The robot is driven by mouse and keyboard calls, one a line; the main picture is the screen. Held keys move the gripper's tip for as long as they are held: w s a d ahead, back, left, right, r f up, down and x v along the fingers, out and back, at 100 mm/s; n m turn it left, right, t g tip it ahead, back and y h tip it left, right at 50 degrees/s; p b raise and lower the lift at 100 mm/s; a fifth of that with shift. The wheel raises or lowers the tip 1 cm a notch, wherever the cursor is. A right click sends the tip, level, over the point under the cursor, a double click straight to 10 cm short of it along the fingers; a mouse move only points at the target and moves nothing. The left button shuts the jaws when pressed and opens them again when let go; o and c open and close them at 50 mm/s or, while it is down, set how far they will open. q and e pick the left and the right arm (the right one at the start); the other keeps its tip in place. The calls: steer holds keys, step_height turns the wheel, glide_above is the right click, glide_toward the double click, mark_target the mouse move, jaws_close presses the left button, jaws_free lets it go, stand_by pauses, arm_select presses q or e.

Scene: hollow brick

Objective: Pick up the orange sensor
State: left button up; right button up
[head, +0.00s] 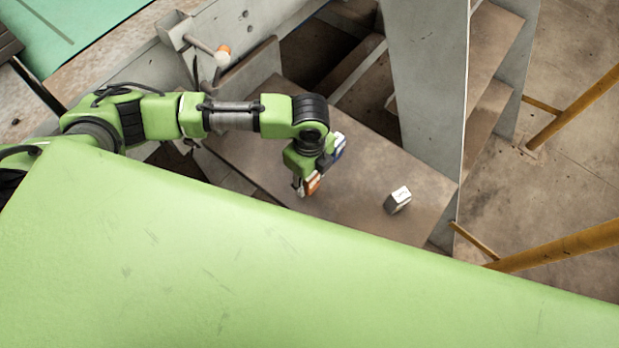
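An orange block with a white edge (313,183), which looks like the orange sensor, shows right at the fingers of my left gripper (305,181), over the brown metal shelf (350,195). The gripper's green body covers part of this spot. I cannot tell whether the fingers are closed on the block or only beside it. My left arm reaches in from the left, with the gripper pointing down. My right gripper is not in view.
A blue and white block (339,147) shows just behind the gripper. A white and dark box (398,200) lies on the shelf to the right. A grey upright (425,80) stands behind, with yellow rails (570,243) at right. A light green surface of mine fills the foreground.

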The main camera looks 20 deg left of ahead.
arm_select(q)
steer(key=c, duration=0.7)
steer(key=shift+c, duration=0.2)
arm_select(e)
steer(key=shift+w, duration=0.45)
